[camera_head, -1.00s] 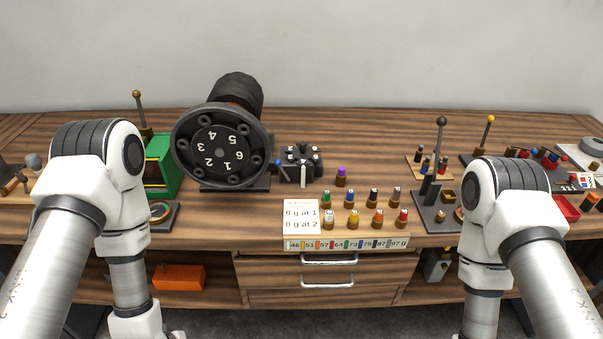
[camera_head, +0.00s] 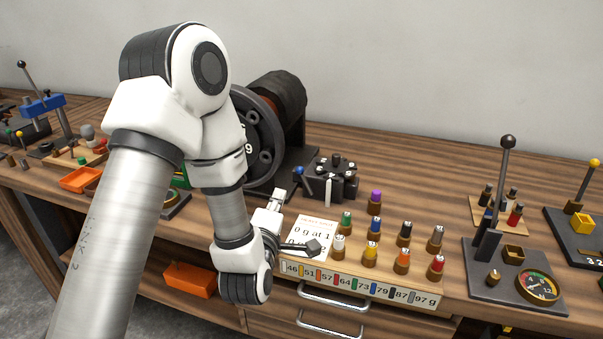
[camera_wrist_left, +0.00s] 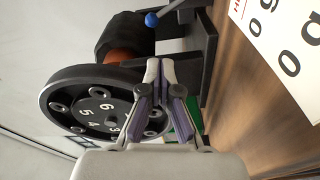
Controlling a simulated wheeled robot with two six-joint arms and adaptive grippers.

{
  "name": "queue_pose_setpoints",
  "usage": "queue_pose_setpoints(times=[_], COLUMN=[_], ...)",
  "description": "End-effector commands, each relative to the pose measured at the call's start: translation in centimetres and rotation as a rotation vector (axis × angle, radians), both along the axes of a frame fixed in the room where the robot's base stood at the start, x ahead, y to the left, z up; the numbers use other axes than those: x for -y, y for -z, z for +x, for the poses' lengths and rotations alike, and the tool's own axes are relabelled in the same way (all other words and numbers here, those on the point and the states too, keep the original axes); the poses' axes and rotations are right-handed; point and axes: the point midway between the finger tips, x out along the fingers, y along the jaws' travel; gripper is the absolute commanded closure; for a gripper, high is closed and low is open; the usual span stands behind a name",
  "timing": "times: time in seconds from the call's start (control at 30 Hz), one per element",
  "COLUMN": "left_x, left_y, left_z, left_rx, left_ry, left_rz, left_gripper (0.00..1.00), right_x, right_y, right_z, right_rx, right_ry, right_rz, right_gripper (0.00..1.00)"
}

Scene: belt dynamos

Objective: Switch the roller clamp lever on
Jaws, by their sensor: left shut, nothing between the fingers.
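A lever with a blue knob (camera_head: 298,171) stands on a dark block (camera_head: 335,180) beside the large dark numbered wheel (camera_head: 264,152). The blue knob also shows at the top of the left wrist view (camera_wrist_left: 151,19). No label tells which lever is the roller clamp's. My left gripper (camera_head: 279,196) is shut and empty, in front of the wheel and a little below the blue knob in the picture. Its fingers (camera_wrist_left: 161,68) also show in the left wrist view, apart from the knob. My right gripper is not in view.
A white card (camera_head: 312,232) and several colour-topped weights (camera_head: 374,226) lie right of my left gripper. A black-knobbed lever (camera_head: 508,142) stands on a gauge plate and a yellow-knobbed lever (camera_head: 594,163) farther right. The back right of the bench is bare.

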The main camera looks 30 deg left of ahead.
Motion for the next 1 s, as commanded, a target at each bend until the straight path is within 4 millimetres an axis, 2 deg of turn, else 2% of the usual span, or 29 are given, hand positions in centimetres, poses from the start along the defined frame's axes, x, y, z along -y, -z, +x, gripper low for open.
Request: queue_pose_setpoints(times=[0.33, 0.47, 0.57, 0.8, 1.0], left_x=[-0.1, -0.3, -0.9, -2.6, -3.6], left_y=[-0.3, -0.4, -0.6, -0.6, -0.5], left_z=[0.0, 0.7, 2.0, 6.5, 8.9], left_rx=[0.011, 0.011, 0.014, 0.012, 0.011], left_ry=[-0.001, -0.002, -0.003, -0.003, -0.001], left_rz=[-0.001, -0.002, -0.003, -0.001, -0.001], left_gripper=[1.0, 1.0, 1.0, 1.0, 1.0], right_x=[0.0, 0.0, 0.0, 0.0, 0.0], right_y=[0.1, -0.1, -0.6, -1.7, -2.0], right_z=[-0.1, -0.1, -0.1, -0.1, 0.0], right_rx=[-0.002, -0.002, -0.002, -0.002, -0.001], right_ry=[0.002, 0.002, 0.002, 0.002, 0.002], right_rz=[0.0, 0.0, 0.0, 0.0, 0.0], right_gripper=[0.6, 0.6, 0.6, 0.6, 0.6])
